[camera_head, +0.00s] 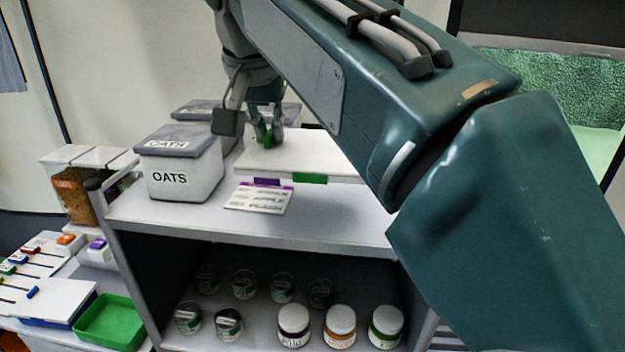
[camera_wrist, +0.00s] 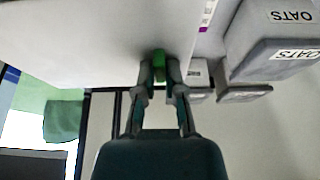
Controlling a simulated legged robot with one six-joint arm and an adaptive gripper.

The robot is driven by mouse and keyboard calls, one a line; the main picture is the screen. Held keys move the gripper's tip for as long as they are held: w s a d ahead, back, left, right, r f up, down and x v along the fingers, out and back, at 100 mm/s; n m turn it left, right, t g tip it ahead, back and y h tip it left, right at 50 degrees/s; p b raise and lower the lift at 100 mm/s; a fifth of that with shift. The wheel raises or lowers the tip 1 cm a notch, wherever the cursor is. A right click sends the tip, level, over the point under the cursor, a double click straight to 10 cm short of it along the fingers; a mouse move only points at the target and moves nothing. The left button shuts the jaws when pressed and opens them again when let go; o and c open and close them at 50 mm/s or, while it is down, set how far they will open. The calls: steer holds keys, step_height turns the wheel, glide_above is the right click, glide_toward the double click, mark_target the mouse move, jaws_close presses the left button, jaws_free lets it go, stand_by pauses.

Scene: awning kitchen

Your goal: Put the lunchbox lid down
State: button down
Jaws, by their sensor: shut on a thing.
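The lunchbox lid (camera_head: 310,151) is a flat white panel with a purple clip and a green clip on its front edge. It lies roughly level at the top of the shelf unit, partly hidden behind my arm. I cannot tell whether it touches the surface or hangs just above it. My gripper (camera_head: 267,140) is at the lid's left part, pointing down, and is shut on a green part at its edge. In the wrist view my gripper (camera_wrist: 159,70) closes around that green part, and the white lid (camera_wrist: 90,40) fills the upper left.
An OATS container (camera_head: 185,165) stands left of the lid, with more grey-lidded containers behind. A printed card (camera_head: 259,197) lies in front on the white top (camera_head: 330,228). Jars (camera_head: 340,325) fill the shelf below. A green tray (camera_head: 110,322) is at lower left.

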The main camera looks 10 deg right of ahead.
mark_target(306, 134)
steer(key=w+d+f, duration=0.2)
steer(key=d, duration=0.1)
steer(key=w+d+f, duration=0.1)
steer(key=d, duration=0.1)
steer(key=shift+w+d, duration=0.1)
steer(key=shift+d, duration=0.1)
steer(key=x, duration=0.4)
steer(key=shift+w+d, duration=0.1)
steer(key=shift+d, duration=0.25)
steer(key=f, duration=0.1)
steer(key=d+f, duration=0.1)
steer(key=f, duration=0.2)
steer(key=shift+w+d+f, duration=0.25)
steer(key=shift+w+d, duration=0.05)
steer(key=shift+w, duration=0.1)
steer(key=shift+a+f, duration=0.1)
steer(key=shift+a, duration=0.05)
steer(key=c, duration=0.7)
jaws_free()
steer(key=shift+a, duration=0.15)
steer(key=shift+c, duration=0.2)
